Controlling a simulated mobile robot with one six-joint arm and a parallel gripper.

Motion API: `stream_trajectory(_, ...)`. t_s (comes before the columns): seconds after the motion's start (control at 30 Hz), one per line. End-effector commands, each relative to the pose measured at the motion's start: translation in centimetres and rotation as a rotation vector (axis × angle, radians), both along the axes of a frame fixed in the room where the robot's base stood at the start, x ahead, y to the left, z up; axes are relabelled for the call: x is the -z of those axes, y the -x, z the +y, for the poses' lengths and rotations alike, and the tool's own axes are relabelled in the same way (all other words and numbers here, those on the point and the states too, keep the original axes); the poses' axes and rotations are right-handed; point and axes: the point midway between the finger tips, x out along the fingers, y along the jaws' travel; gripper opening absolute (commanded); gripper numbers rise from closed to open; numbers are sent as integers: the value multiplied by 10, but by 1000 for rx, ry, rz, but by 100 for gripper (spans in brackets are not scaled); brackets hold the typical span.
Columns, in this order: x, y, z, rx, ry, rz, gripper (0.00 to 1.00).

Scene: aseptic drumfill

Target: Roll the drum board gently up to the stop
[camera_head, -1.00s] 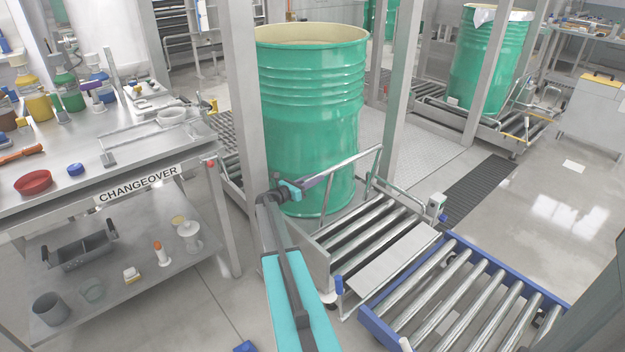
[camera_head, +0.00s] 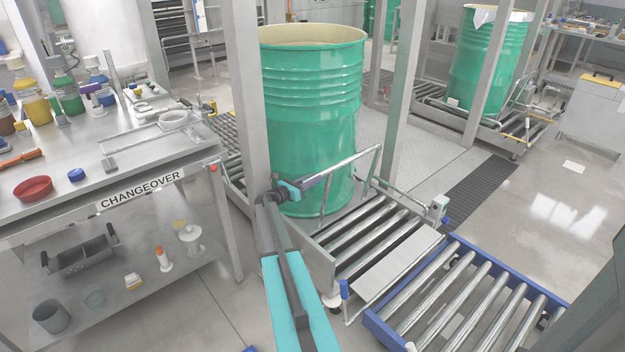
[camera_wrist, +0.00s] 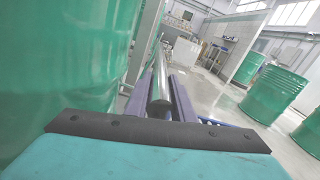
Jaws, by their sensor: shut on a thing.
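A tall green drum (camera_head: 312,110) stands upright, apparently on the far end of a steel roller board (camera_head: 375,240) between grey uprights. Its base is partly hidden by the board's frame and my arm. A tubular steel handle (camera_head: 367,170) rises from the board beside the drum. My gripper (camera_head: 308,183) is shut on a steel bar of this handle, close against the drum's near side. In the wrist view, the bar (camera_wrist: 160,92) runs between the two dark fingers, and the drum (camera_wrist: 60,75) fills the left. I cannot make out which part is the stop.
A blue-framed roller bed (camera_head: 470,300) lies in front of the board, by a flat grey plate (camera_head: 397,262). A CHANGEOVER bench (camera_head: 75,185) with bottles stands at left. Another drum (camera_head: 490,65) stands at back right. The floor (camera_head: 560,215) at right is mostly clear.

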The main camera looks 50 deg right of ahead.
Motion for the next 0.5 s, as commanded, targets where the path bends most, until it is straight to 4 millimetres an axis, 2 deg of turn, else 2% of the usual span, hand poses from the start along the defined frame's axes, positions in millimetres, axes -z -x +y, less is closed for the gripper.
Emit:
stream_trajectory(0.3, 2, -6, 6, -7, -3, 0, 0)
stream_trajectory(0.33, 2, -6, 6, -7, -3, 0, 25)
stream_trajectory(0.43, 2, -6, 6, -7, -1, 0, 40)
stream_trajectory(0.5, 1, -5, 5, -7, -1, 0, 40)
